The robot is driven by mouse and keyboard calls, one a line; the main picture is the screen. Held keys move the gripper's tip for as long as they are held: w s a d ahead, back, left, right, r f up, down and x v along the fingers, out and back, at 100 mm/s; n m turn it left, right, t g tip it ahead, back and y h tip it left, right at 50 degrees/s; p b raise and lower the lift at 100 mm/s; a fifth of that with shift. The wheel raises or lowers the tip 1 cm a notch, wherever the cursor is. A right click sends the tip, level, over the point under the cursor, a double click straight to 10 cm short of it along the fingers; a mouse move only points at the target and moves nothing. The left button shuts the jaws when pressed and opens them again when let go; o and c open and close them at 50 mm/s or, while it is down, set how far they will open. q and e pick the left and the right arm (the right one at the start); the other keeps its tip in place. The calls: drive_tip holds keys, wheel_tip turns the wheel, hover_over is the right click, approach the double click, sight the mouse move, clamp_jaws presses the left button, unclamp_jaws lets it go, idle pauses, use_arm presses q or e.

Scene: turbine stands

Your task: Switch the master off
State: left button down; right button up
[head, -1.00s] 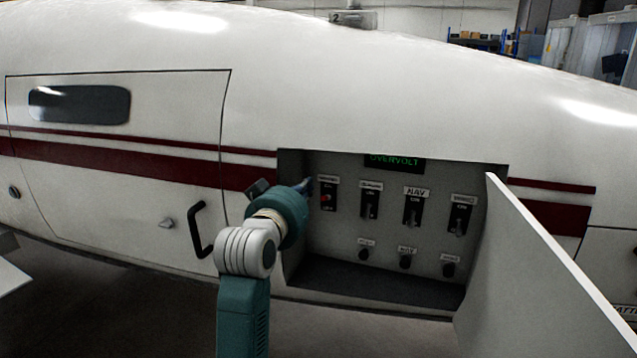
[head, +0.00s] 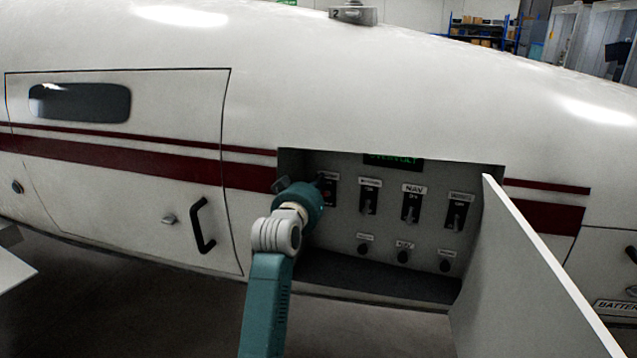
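The switch panel (head: 340,225) is recessed in the white fuselage, with several toggle switches in its upper row. My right gripper is not in view.
The NAV switch (head: 410,206) and other switches stand to the right, with knobs (head: 403,256) below. A green-lettered display (head: 393,160) sits above. The open white door (head: 520,270) bounds the right side. A black handle (head: 203,228) is at the left.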

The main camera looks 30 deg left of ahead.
use_arm(q)
drive_tip(key=shift+s+d+f, duration=0.25)
drive_tip(key=shift+s+f, duration=0.1)
drive_tip(key=shift+f, duration=0.15)
